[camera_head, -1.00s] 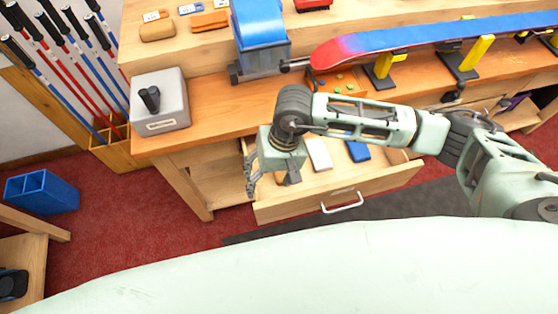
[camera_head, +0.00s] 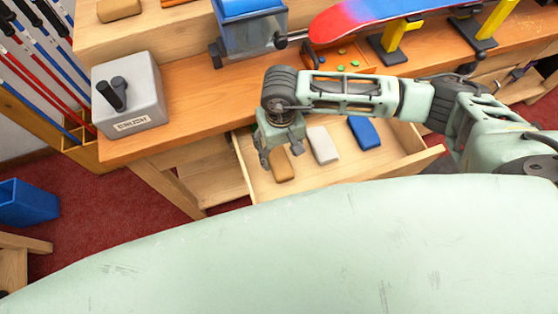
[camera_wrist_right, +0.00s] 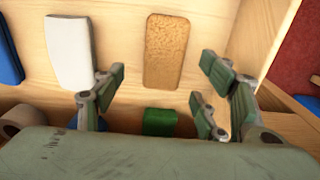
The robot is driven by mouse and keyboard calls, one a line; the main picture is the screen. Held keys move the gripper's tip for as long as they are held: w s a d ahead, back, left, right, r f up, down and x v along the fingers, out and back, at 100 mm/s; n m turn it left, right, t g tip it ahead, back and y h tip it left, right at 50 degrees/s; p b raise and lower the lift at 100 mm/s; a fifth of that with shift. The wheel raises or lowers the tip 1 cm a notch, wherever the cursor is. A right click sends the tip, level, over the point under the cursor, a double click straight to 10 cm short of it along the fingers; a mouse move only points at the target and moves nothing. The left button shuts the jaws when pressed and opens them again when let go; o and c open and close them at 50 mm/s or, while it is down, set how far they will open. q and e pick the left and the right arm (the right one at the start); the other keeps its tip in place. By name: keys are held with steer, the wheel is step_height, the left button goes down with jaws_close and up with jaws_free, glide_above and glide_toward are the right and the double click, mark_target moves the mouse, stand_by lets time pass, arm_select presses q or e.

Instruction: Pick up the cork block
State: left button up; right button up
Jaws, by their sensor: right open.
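The cork block (camera_wrist_right: 165,52), tan and speckled, lies flat in the open wooden drawer (camera_head: 347,176). In the head view the cork block (camera_head: 283,168) shows beside my right gripper (camera_head: 272,157), partly covered by it. In the wrist view my right gripper (camera_wrist_right: 160,88) is open, its fingers spread wide with nothing between the tips. The cork block lies just beyond the fingertips, roughly centred between them, and apart from them. My left gripper is not in view.
A white block (camera_head: 323,145) and a blue block (camera_head: 364,132) lie beside the cork in the drawer. A green piece (camera_wrist_right: 160,122) shows between the finger bases. The drawer's side wall (camera_wrist_right: 264,38) is close to the right fingers. A bench (camera_head: 200,115) stands behind.

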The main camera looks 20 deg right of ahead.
mark_target(280, 161)
steer(key=f, duration=0.2)
steer(key=s+f+p, duration=0.1)
steer(key=f, duration=0.1)
steer(key=shift+s+a+f, duration=0.1)
steer(key=shift+a+f, duration=0.1)
steer(key=shift+f, duration=0.6)
steer(key=c, duration=1.2)
step_height(280, 161, up, 10)
steer(key=shift+r+b, duration=0.1)
steer(key=shift+b, duration=0.35)
steer(key=shift+c, duration=0.2)
